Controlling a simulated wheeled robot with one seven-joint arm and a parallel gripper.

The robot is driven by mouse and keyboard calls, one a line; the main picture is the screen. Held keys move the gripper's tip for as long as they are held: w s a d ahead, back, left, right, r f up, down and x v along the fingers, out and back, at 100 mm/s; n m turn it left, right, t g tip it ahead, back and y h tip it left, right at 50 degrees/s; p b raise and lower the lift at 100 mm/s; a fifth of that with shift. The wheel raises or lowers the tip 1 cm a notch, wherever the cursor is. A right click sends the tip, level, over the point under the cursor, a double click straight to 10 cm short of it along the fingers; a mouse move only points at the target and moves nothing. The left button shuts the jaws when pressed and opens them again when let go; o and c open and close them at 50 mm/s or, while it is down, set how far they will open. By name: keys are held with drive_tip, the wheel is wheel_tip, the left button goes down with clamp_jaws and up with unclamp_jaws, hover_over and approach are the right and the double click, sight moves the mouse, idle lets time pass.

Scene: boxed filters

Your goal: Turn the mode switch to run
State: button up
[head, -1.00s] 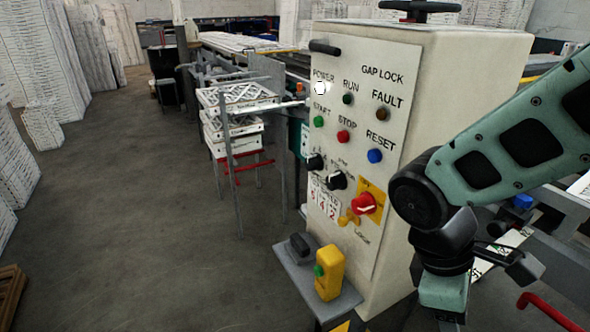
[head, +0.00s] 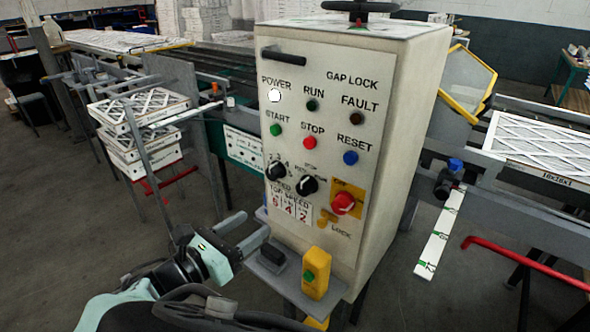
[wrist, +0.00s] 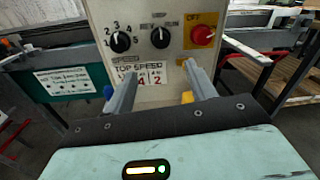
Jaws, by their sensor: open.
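The mode switch (head: 307,186) is a black round knob on the cream control panel (head: 330,215), right of the numbered speed knob (head: 276,170). In the wrist view the mode switch (wrist: 160,37) sits below small lettering, with REV to its left and RUN to its right. Its pale mark seems to point roughly upward, but it is too small to tell exactly. My gripper (head: 246,230) is open and empty, in front of and below the switch in the head view. In the wrist view its fingers (wrist: 160,76) point at the panel, apart from the switch, which lies above the gap between them.
A red knob (wrist: 202,35) on a yellow plate is close right of the switch. A grey shelf (head: 300,290) with a yellow button box (head: 316,273) juts out below the panel. Stacked filters (head: 140,130) stand on the left, and a conveyor with a filter (head: 535,145) on the right.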

sight(301, 191)
drive_tip(key=p+x, duration=0.4)
drive_tip(key=x, duration=1.1)
drive_tip(key=shift+w+d, duration=0.2)
drive_tip(key=shift+d, duration=0.1)
drive_tip(key=c, duration=0.9)
drive_tip(key=shift+f, duration=0.1)
